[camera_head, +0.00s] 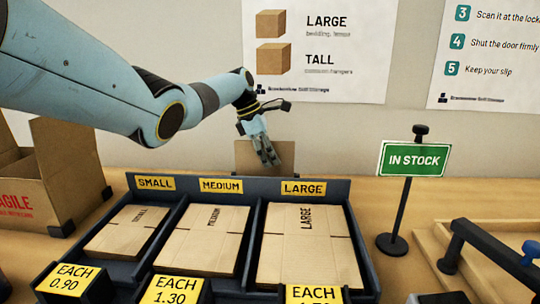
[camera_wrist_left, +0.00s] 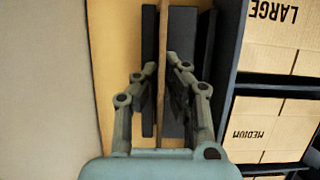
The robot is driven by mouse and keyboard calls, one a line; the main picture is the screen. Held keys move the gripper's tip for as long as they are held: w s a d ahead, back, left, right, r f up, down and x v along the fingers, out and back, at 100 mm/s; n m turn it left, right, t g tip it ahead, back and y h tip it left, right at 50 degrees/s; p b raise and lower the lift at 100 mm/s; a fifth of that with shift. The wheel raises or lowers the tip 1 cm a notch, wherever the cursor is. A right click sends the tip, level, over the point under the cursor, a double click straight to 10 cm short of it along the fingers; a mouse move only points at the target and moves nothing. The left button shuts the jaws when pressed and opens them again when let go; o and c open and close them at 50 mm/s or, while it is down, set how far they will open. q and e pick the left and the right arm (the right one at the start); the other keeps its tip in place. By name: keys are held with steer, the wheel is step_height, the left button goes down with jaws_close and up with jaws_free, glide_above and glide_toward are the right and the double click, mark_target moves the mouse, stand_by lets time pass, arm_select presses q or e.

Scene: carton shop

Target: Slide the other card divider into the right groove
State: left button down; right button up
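A brown card divider (camera_head: 284,151) stands upright behind the tray of flat cartons in the head view. My left gripper (camera_head: 266,155) reaches down over it from above, fingers in front of its face. In the left wrist view the divider (camera_wrist_left: 164,25) is a thin edge-on strip, with dark slabs on both sides. The fingers of my left gripper (camera_wrist_left: 161,64) straddle it closely; whether both press on it is unclear. An open brown carton (camera_head: 70,160) with red print stands at the left. Its inside and any grooves are hidden. My right gripper is out of view.
A dark tray (camera_head: 190,196) with small, medium and large flat cartons fills the front middle. A green IN STOCK sign (camera_head: 414,160) stands right of it on the wooden counter (camera_head: 480,195). A black-framed object with a blue knob (camera_head: 531,250) is at the right edge.

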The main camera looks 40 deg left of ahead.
arm_select(q)
steer(key=c, duration=1.4)
jaws_free()
steer(key=v, duration=1.2)
